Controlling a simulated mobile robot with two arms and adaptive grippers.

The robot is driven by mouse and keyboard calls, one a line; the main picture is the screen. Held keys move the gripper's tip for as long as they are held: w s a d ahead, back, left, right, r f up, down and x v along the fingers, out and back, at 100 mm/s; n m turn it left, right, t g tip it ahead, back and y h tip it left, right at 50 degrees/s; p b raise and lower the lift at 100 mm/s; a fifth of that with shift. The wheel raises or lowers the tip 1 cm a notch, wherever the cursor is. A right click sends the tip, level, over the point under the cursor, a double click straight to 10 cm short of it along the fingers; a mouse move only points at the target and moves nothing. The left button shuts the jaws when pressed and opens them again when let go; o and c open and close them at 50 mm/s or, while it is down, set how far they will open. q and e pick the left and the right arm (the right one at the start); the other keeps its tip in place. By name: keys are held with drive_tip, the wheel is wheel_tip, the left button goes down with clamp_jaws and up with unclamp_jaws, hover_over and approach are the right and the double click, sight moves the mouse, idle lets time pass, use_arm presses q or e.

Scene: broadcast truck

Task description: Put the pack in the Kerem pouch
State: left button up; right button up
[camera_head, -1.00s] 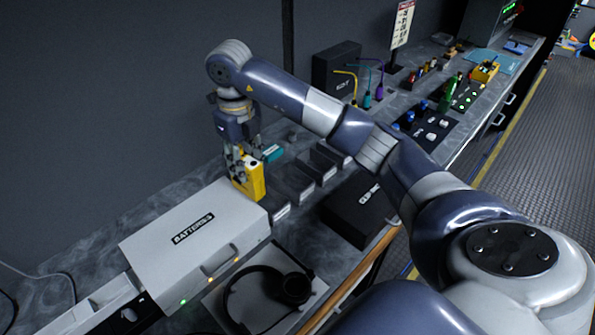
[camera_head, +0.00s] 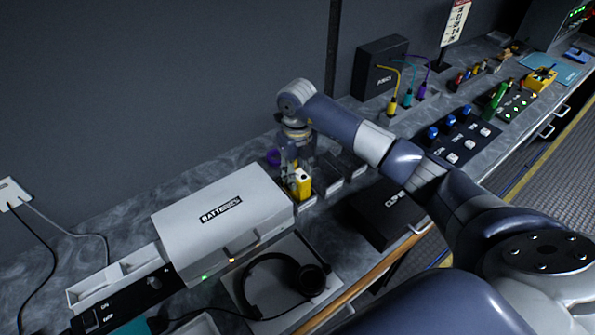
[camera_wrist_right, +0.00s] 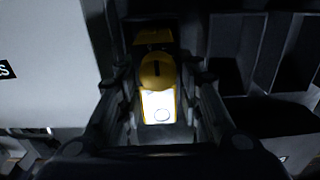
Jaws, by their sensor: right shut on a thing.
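The yellow pack (camera_head: 300,184) is upright in my right gripper (camera_head: 296,172), just right of the white batteries box. In the right wrist view the pack (camera_wrist_right: 158,88) sits between the two fingers of my right gripper (camera_wrist_right: 160,95), with its bright label facing the camera. The pack is low, at a row of dark pouches (camera_head: 329,188). Dark walls surround it in the wrist view, but how deep it sits is hidden. No name on the pouches is readable, so I cannot tell which is Kerem. My left gripper is not in view.
The white batteries box (camera_head: 200,215) stands close left. Headphones (camera_head: 275,285) lie on a tray in front. A black case (camera_head: 385,215) is at the front right. A purple ring-like thing (camera_head: 273,157) shows behind the gripper. Corded plugs and button panels fill the counter farther right.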

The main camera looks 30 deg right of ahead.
drive_tip(key=shift+f, duration=0.2)
drive_tip(key=shift+f, duration=0.1)
drive_tip(key=o, duration=1.2)
drive_tip(key=shift+r, duration=0.25)
wheel_tip(320, 180, up, 11)
drive_tip(key=b, duration=0.3)
drive_tip(key=shift+f+b, duration=0.2)
drive_tip(key=shift+b, duration=0.2)
drive_tip(key=shift+r, duration=0.6)
drive_tip(key=shift+s+f, duration=0.1)
